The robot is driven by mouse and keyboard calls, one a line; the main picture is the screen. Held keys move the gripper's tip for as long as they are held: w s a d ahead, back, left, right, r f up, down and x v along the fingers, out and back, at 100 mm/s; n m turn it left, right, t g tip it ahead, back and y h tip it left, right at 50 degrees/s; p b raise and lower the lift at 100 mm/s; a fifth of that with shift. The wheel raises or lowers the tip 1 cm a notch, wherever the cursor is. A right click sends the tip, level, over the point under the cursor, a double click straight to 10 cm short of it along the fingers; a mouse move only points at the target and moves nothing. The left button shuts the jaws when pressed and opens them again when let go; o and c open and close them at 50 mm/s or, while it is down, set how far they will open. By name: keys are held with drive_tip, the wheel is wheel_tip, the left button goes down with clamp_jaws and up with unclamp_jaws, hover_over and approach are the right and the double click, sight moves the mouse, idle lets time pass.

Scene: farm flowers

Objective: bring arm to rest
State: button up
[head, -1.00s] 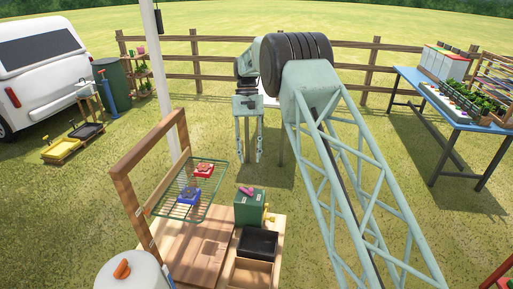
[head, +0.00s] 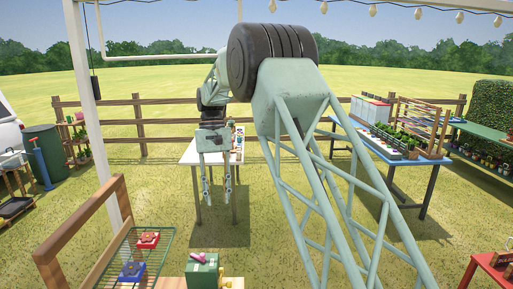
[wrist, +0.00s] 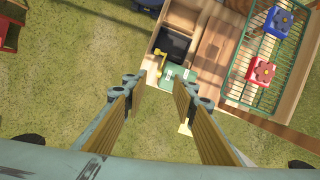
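My gripper (head: 217,203) hangs from my raised arm in the head view, fingers pointing down, in front of a white table. In the wrist view my gripper (wrist: 160,96) shows two separate fingers with a wide gap and nothing between them. Beyond the fingertips, well below, are a wooden bench (wrist: 208,52) and a green box with a yellow crank (wrist: 161,62). The gripper touches none of these. The green box (head: 202,270) also shows at the bottom of the head view.
A wire rack (head: 158,256) holds a red item (head: 148,240) and a blue item (head: 131,271). A wooden frame (head: 84,227) rises beside it. A blue table (head: 404,158) with planted trays stands right, a red table (head: 496,268) lower right. Grass between is clear.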

drive_tip(key=s+d+r+m+t+b, duration=0.1)
drive_tip(key=s+d+r+t+b, duration=0.1)
drive_tip(key=s+d+r, duration=0.75)
drive_tip(key=s+d+r+m+t+b, duration=0.1)
drive_tip(key=s+d+r+b, duration=0.2)
drive_tip(key=s+d+r, duration=0.7)
drive_tip(key=s+d+f+t+b, duration=0.1)
drive_tip(key=s+d+f, duration=0.3)
drive_tip(key=s, duration=0.7)
drive_tip(key=s+d+f+t+b, duration=0.1)
drive_tip(key=s+d+f, duration=0.4)
drive_tip(key=s, duration=0.6)
drive_tip(key=s+d+f+m+t+b, duration=0.1)
drive_tip(key=s+d+f, duration=0.3)
drive_tip(key=s, duration=0.8)
drive_tip(key=shift+d+f+t+y+b, duration=0.3)
drive_tip(key=shift+d+t+b, duration=0.3)
drive_tip(key=shift+d, duration=0.5)
drive_tip(key=shift+s+r, duration=0.1)
drive_tip(key=shift+c, duration=0.7)
